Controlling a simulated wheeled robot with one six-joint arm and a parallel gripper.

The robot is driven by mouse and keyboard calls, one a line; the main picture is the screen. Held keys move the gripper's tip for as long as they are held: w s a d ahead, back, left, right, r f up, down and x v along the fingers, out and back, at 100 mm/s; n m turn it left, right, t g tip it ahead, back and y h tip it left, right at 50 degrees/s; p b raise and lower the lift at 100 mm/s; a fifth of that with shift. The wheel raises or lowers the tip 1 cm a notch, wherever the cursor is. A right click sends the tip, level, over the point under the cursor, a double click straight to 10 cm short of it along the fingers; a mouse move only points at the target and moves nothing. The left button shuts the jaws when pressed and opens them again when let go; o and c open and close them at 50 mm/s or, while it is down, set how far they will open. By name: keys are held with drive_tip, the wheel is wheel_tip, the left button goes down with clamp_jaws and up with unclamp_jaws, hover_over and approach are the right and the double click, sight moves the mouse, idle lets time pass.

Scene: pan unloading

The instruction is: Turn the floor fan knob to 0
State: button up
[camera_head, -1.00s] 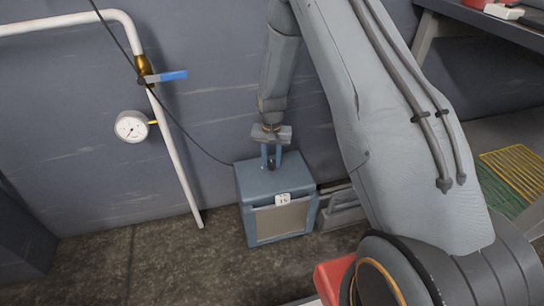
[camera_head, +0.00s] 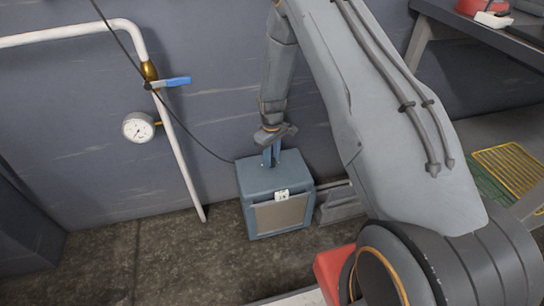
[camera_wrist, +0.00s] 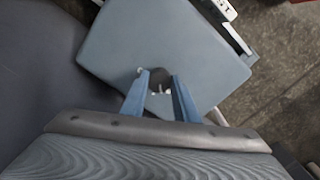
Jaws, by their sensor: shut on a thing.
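The floor fan (camera_head: 262,181) is a blue-grey box on the floor against the wall, with a beige front panel and a small white label on its front edge. Its top also shows in the wrist view (camera_wrist: 195,45). The dark round knob (camera_wrist: 157,75) is on the fan's top, between my fingertips. My gripper (camera_head: 271,164) points down onto the fan's top, and its blue fingers also show in the wrist view (camera_wrist: 157,76). The fingers are shut on the knob, one on each side. The knob's markings and setting are too small to read.
A white pipe (camera_head: 180,150) with a blue-handled valve (camera_head: 172,82) and a round gauge (camera_head: 138,127) runs down the wall left of the fan. A grey crate-like object (camera_head: 338,203) stands close to the fan's right. A dark cable reaches the fan's back.

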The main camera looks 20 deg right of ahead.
sight(272, 160)
drive_tip(key=shift+w+n+p, duration=0.1)
drive_tip(key=shift+n+p, duration=0.35)
drive_tip(key=shift+n, duration=1.55)
drive_tip(key=o, duration=1.1)
drive_tip(key=shift+c, duration=0.2)
drive_tip(key=shift+r+p, duration=0.55)
drive_tip(key=shift+r, duration=3.35)
